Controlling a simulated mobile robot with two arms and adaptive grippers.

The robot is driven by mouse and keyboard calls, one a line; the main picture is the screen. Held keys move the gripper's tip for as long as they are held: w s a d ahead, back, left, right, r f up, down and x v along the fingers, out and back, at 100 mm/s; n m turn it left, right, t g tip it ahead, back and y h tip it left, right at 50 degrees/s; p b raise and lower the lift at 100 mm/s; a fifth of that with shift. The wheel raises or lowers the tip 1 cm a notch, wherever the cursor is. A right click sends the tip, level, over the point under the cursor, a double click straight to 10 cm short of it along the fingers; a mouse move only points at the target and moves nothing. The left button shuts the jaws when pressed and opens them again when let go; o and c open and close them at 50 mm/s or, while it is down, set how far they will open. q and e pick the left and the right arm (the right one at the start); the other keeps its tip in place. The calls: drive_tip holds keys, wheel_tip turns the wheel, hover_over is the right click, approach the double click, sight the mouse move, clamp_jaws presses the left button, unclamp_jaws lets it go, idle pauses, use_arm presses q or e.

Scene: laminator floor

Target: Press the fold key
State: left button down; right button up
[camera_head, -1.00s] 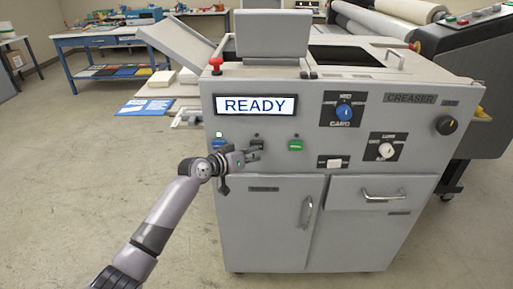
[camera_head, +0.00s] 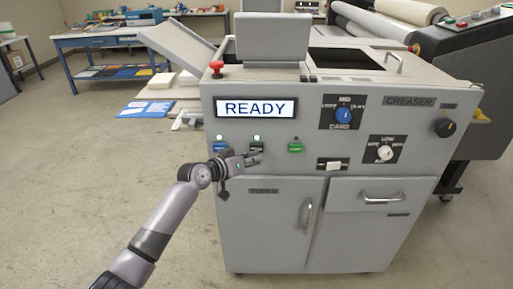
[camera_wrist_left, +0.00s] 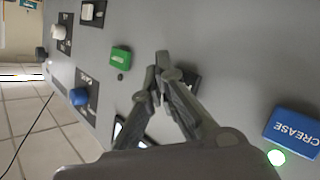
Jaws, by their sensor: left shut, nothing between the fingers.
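The grey creaser machine (camera_head: 320,215) has a row of three keys under a display (camera_head: 255,107) reading READY. The left key (camera_head: 219,147) is blue and reads CREASE in the left wrist view (camera_wrist_left: 295,128). The right key is green (camera_head: 295,147). The dark middle key (camera_head: 256,145) is partly hidden by my gripper, and I cannot read its label. Lamps glow above the blue key (camera_head: 219,137) and the middle key (camera_head: 257,138). My left gripper (camera_head: 257,156) is shut and empty, its fingertips at the middle key; I cannot tell whether they touch. My right gripper is out of view.
A red stop button (camera_head: 216,67) stands on the machine's top left corner. A blue knob (camera_head: 344,115), a white knob (camera_head: 385,152) and a white switch (camera_head: 333,164) are on the right of the panel. The floor (camera_head: 90,190) at left is clear.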

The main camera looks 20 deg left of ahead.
use_arm(q)
drive_tip(key=s+d+p, duration=0.1)
drive_tip(key=s+p, duration=0.3)
drive_tip(key=s, duration=0.1)
drive_tip(key=shift+s+d+p, duration=0.35)
drive_tip(key=shift+s, duration=0.05)
idle(2.4)
